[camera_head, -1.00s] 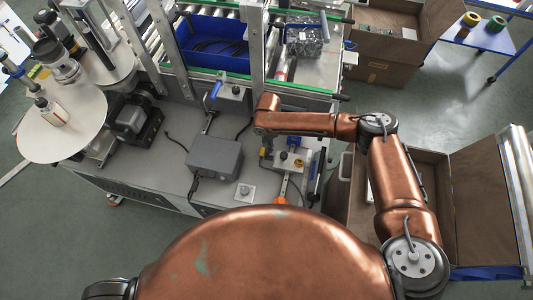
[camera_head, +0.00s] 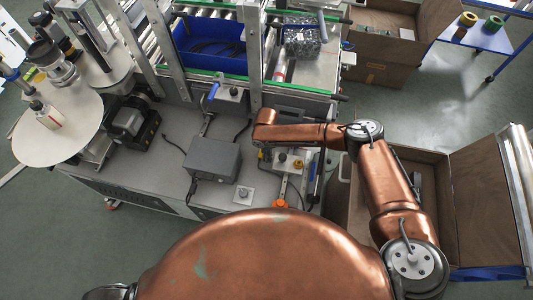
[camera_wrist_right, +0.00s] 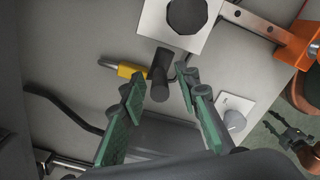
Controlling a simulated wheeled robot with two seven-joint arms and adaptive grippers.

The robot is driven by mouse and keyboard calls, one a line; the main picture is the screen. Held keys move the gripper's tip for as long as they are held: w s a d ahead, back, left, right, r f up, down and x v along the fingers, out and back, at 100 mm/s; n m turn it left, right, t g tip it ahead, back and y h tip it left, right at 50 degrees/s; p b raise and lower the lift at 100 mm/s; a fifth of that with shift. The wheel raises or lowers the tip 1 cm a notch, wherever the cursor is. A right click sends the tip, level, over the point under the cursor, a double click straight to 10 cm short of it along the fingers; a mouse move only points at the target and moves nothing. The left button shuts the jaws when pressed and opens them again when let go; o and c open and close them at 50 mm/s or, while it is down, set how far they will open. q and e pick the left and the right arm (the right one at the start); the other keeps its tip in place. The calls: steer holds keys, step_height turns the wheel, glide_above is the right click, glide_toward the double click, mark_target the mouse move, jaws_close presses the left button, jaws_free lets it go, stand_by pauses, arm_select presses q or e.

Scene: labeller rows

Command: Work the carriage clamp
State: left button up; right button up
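My right gripper (camera_wrist_right: 160,95) is open in the right wrist view, its two green finger pads spread. A black cylindrical knob (camera_wrist_right: 160,75) lies just beyond and between the fingertips, with gaps at both sides. A yellow-banded metal piece (camera_wrist_right: 126,70) is beside the knob. I cannot tell which part is the carriage clamp. An orange block (camera_wrist_right: 302,32) ends a metal bar at the right; an orange knob (camera_head: 280,204) shows in the head view. My forearm hides the right gripper there. A dark jointed part at the wrist view's right edge is probably my left gripper (camera_wrist_right: 292,136); its opening is unclear.
A grey box (camera_head: 212,160) with cables and a small knob plate (camera_head: 243,194) stand on the machine bed. A blue-handled lever (camera_head: 213,90) rises behind. A white disc (camera_head: 60,125) is at left. An open carton (camera_head: 455,200) stands at right.

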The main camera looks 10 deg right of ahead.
jaws_close()
stand_by(0.4)
arm_select(q)
steer(key=shift+s, duration=0.1)
